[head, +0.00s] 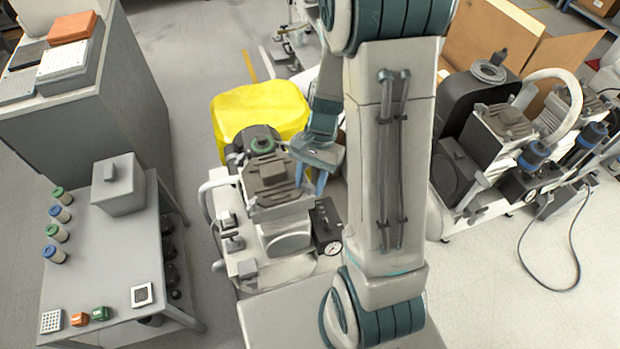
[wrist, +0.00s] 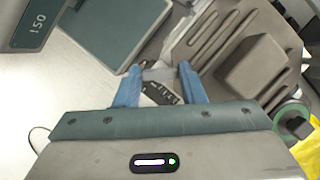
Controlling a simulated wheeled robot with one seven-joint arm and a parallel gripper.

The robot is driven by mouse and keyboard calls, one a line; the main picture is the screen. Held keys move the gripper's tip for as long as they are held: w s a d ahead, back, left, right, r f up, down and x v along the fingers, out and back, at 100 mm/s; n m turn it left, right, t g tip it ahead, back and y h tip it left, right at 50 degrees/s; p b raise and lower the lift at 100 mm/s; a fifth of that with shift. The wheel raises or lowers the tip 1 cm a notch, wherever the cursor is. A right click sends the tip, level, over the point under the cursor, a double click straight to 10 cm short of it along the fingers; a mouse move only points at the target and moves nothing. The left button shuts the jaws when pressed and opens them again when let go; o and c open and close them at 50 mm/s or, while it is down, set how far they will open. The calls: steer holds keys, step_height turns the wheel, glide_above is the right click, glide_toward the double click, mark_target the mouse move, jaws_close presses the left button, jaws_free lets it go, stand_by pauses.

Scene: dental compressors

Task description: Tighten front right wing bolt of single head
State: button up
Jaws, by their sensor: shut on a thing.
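The single-head compressor (head: 275,185) stands in the middle of the head view, with a ribbed grey head on a pale body. My gripper (head: 310,182) points down at the right side of this head. In the wrist view, the blue fingers of my gripper (wrist: 160,76) are closed on a small light-grey piece, which looks like the wing bolt (wrist: 158,74). The ribbed head (wrist: 215,50) shows just beyond and to the right of the fingers. The bolt's lower part and its seat cannot be made out, and in the head view the bolt is too small to tell.
A gauge box (head: 327,230) sits at the compressor's right side. A yellow bin-like object (head: 258,108) stands behind it. A grey cart (head: 105,245) with small jars is at left. Another compressor (head: 500,140) and a cardboard box (head: 520,50) are at right. Floor shows between them.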

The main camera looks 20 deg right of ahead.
stand_by(0.4)
steer(key=o, duration=1)
steer(key=p+v, duration=0.1)
steer(key=v, duration=1.3)
steer(key=shift+a+p, duration=0.1)
steer(key=shift+p, duration=0.2)
steer(key=s+a+r+n+t+h+p, duration=0.1)
steer(key=s+r+n+t, duration=0.1)
steer(key=s+r+n, duration=0.1)
steer(key=s+a+r+n+t+h+p, duration=0.1)
steer(key=s+a+r+n+t+p, duration=0.1)
steer(key=s+r+n, duration=0.1)
steer(key=s+a+r+n+t+h+p, duration=0.1)
steer(key=s+r+n+t, duration=0.1)
steer(key=s, duration=0.3)
steer(key=shift+a+r+n, duration=0.15)
steer(key=shift+r+n, duration=0.35)
steer(key=shift+r, duration=0.4)
